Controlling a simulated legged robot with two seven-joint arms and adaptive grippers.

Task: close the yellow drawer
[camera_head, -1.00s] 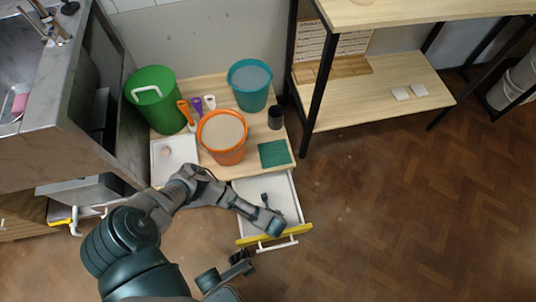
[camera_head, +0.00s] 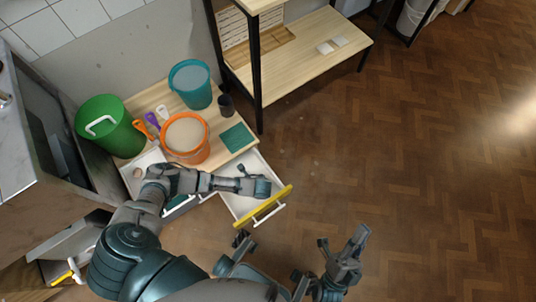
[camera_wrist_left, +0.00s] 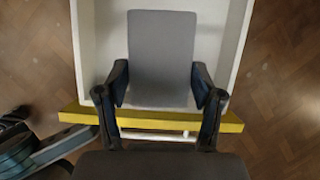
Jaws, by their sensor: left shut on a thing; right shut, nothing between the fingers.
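The yellow drawer (camera_head: 272,171) stands open below a wooden top. It has a white tray, a yellow front (camera_head: 265,207) and a white handle (camera_head: 270,215). The left wrist view shows the yellow front (camera_wrist_left: 60,115) across the lower middle. My left gripper (camera_head: 262,187) is over the tray, just inside the front. In the left wrist view its fingers (camera_wrist_left: 160,82) are shut on a flat grey block (camera_wrist_left: 160,50), which hides part of the tray. My right gripper (camera_head: 343,246) is shut and empty, right of the drawer and clear of it.
The wooden top (camera_head: 230,110) holds a green bucket (camera_head: 112,138), a teal bucket (camera_head: 191,92), an orange bucket (camera_head: 199,152), a dark cup (camera_head: 225,106) and a green mat (camera_head: 237,138). A shelf (camera_head: 300,62) stands behind. The floor (camera_head: 400,170) to the right is clear.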

